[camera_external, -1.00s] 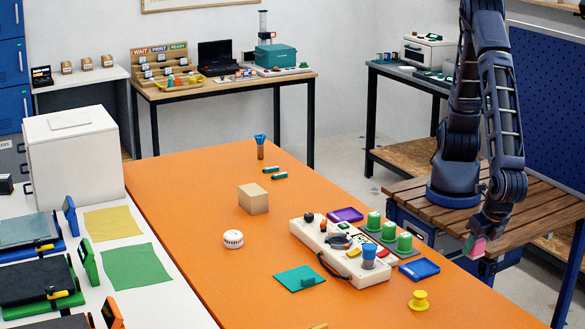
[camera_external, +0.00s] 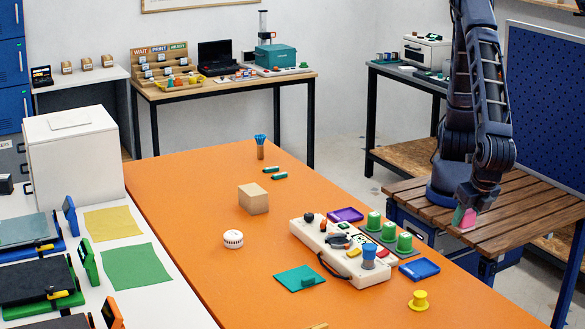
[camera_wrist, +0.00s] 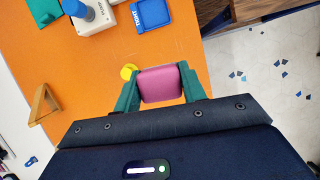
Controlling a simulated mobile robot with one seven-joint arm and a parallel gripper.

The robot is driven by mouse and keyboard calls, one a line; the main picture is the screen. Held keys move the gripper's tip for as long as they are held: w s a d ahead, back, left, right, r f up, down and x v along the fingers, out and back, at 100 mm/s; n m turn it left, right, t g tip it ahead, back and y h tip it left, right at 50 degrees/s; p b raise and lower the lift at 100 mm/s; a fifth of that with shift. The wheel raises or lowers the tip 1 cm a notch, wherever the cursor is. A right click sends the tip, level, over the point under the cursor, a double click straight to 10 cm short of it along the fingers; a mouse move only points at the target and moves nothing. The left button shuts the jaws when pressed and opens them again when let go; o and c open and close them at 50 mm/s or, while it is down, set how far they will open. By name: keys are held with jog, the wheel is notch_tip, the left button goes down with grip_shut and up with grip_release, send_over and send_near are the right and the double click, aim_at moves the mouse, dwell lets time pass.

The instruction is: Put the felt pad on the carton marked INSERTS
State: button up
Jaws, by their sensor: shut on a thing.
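My gripper (camera_external: 466,218) is shut on a pink, round-cornered block, which I take for the felt pad (camera_external: 464,219). In the wrist view the pad (camera_wrist: 161,84) sits between the two green fingers of my gripper (camera_wrist: 162,88). The gripper holds it in front of the wooden slatted stand, right of the orange table. A plain brown carton (camera_external: 253,199) stands on the middle of the orange table, far to the left of my gripper. No marking is readable on its visible faces, so I cannot tell whether it is the INSERTS carton.
The orange table (camera_external: 200,180) holds a white device (camera_external: 325,245) with buttons, green pieces (camera_external: 404,242), a blue tray (camera_external: 419,269), a yellow spool (camera_external: 419,300), a teal mat (camera_external: 290,276) and a white round dial (camera_external: 233,239). The surface around the brown carton is mostly clear.

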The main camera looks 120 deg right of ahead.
jog(key=w+d+r+m+g+y, duration=0.15)
jog(key=w+d+m, duration=0.25)
jog(key=w+d, duration=0.95)
jog(key=w+d+r+m+g, duration=0.2)
jog(key=w+d+m, duration=0.3)
jog(key=w+d, duration=0.9)
notch_tip(320, 180, up, 2)
jog(key=m+y, duration=0.3)
jog(key=m, duration=0.5)
send_over(257, 188)
jog(key=w, duration=0.2)
jog(key=shift+g, duration=0.25)
notch_tip(257, 188, down, 19)
jog(key=shift+s+a+r, duration=0.15)
jog(key=shift+r, duration=0.05)
jog(key=shift+f, duration=0.15)
jog(key=o, duration=1)
jog(key=shift+c, duration=0.2)
